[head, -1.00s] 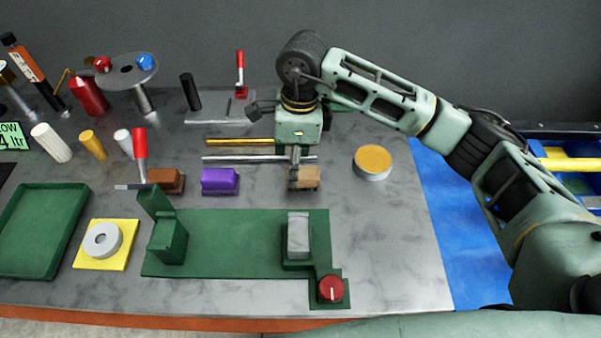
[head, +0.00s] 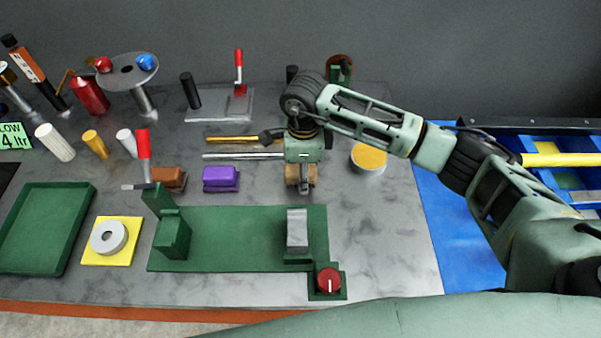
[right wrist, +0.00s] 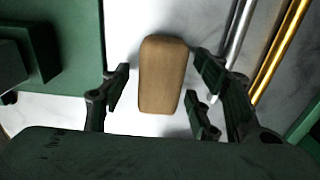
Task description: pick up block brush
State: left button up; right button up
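A tan wooden block, which looks like the block brush (right wrist: 163,75), lies on the grey metal table. In the head view the same block (head: 292,174) is partly hidden behind my right gripper (head: 300,184), which points down over it. In the right wrist view my right gripper (right wrist: 158,95) is open. Its fingers stand on both sides of the block's near part, with gaps showing on both sides. The block's underside is hidden. My left gripper is not in view.
A purple block (head: 221,179) and a brown block (head: 171,179) lie to the left. A silver rod (head: 243,156) and a brass rod (head: 232,139) lie behind. The green fixture (head: 240,235) is in front, and a round yellow-topped tin (head: 369,158) stands to the right.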

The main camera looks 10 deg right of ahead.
jog(key=c, duration=1.2)
